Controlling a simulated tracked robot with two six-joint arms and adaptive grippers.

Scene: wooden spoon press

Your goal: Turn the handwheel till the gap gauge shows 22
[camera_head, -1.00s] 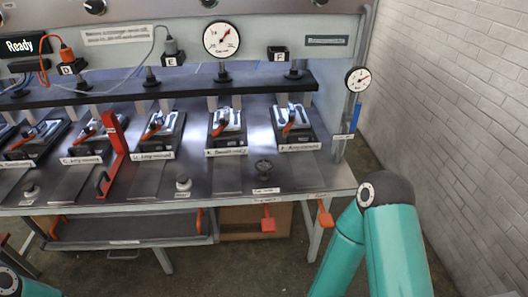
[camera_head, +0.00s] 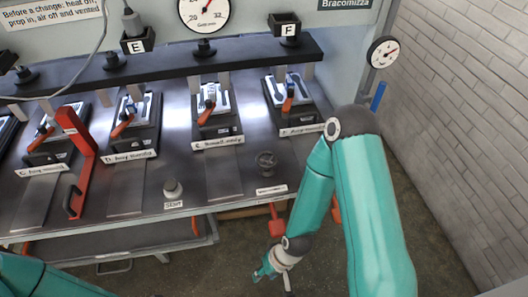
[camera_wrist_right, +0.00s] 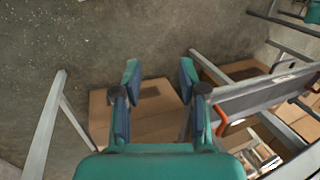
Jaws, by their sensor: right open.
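The handwheel (camera_head: 266,160) looks like a small dark knob wheel on the bench's front right part, behind a white label. A round white gauge (camera_head: 204,12), probably the gap gauge, is cut by the top edge of the head view. Its needle points up and right; I cannot read an exact value. My right gripper (camera_head: 270,270) is low in front of the bench, below and apart from the handwheel. In the right wrist view the right gripper (camera_wrist_right: 160,78) is open and empty, over floor and a cardboard box. My left gripper is out of view.
A second gauge (camera_head: 383,52) stands at the right post. A red lever (camera_head: 82,155) rises at the left. Orange handles (camera_head: 277,222) hang under the bench's front edge near my right arm. A cardboard box (camera_wrist_right: 150,105) lies below.

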